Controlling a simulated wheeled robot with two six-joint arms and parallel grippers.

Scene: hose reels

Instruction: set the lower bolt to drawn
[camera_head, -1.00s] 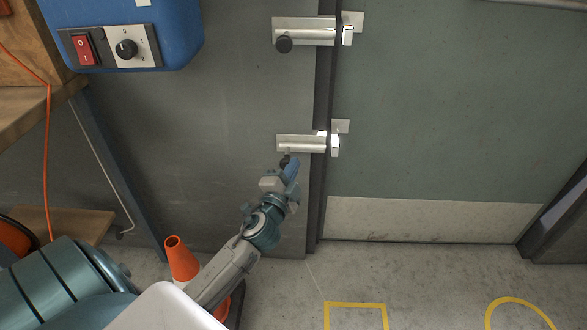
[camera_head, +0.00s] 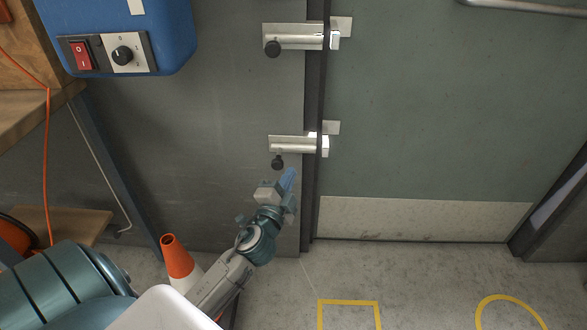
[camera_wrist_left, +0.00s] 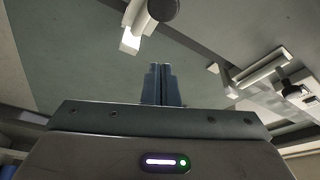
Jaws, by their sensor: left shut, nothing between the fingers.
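The lower bolt (camera_head: 293,145) is a silver bar mounted across the door's left edge, with its black knob (camera_head: 277,163) hanging at the left end. Its keeper (camera_head: 325,147) is on the door at right; how far the bar enters it is unclear. My left gripper (camera_head: 288,176) is shut and empty, just below and right of the knob, apart from it in the picture. In the left wrist view its fingers (camera_wrist_left: 161,84) are together with nothing between them. A bolt end (camera_wrist_left: 132,38) with a dark knob (camera_wrist_left: 163,8) shows at the top there. My right gripper is not in view.
The similar upper bolt (camera_head: 293,37) sits above, its knob (camera_head: 272,49) also at left. A blue box (camera_head: 165,30) with a red switch and dial hangs at upper left. An orange and white cone (camera_head: 178,258) stands near my left arm. The floor at right is clear.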

